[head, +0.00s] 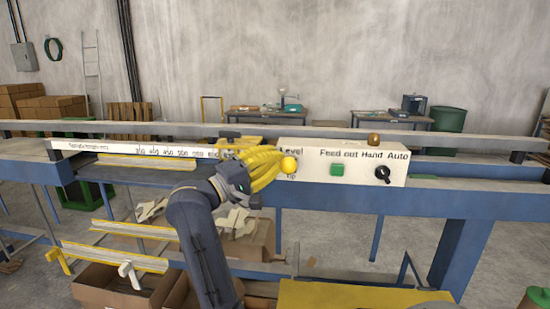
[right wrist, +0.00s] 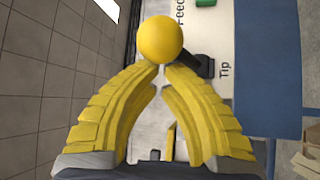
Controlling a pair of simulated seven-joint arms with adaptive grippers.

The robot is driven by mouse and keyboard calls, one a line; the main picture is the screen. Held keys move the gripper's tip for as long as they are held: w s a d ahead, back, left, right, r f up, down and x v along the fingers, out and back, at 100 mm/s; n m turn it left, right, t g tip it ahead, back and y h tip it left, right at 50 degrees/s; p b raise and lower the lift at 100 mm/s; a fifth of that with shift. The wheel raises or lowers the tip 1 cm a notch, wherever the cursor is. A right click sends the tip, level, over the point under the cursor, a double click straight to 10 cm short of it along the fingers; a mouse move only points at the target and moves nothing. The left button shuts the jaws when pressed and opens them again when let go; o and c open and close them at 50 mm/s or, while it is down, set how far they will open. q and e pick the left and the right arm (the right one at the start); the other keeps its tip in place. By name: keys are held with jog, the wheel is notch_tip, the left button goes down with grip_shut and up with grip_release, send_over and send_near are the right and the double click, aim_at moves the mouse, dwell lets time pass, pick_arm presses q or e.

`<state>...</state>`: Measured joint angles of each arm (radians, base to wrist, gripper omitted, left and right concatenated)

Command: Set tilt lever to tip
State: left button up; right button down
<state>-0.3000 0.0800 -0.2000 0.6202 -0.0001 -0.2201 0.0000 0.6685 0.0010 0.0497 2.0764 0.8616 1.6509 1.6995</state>
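The tilt lever has a yellow ball knob (head: 289,164) on the white control panel (head: 320,160), between the words "Level" above and "Tip" below. In the right wrist view the knob (right wrist: 162,38) is just beyond my fingertips, and its dark stem (right wrist: 191,56) runs to a black base beside "Tip". My right gripper (head: 282,162) has yellow ribbed fingers, which point right toward the knob. In the right wrist view the fingertips (right wrist: 163,70) almost meet, with nothing visible between them. I cannot tell whether they touch the knob. My left gripper is out of view.
Right of the lever are a green feed-out button (head: 337,169) and a black Hand/Auto knob (head: 382,174). A small brown knob (head: 374,138) stands above the panel. Blue machine beams (head: 440,202) run beneath. Cardboard boxes (head: 110,286) stand below at left.

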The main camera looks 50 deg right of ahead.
jog(key=shift+s+a+f+m+g+h, duration=0.15)
jog(key=shift+f+m+g+h, duration=0.2)
jog(key=shift+m, duration=0.15)
jog(key=f+m+g, duration=0.1)
jog(key=m+g, duration=0.1)
jog(key=m, duration=0.1)
jog(key=f+m+g+h, duration=0.1)
jog(key=f+m+g, duration=0.1)
jog(key=m+g, duration=0.1)
jog(key=a+f+m+g+h, duration=0.1)
jog(key=m+g, duration=0.2)
jog(key=m, duration=0.1)
jog(key=shift+s+f, duration=0.15)
jog(key=shift+s, duration=0.15)
jog(key=w+a+f, duration=0.3)
jog(key=w+a, duration=0.2)
jog(key=a, duration=0.1)
jog(key=shift+w+a, duration=0.35)
jog(key=shift+w, duration=0.05)
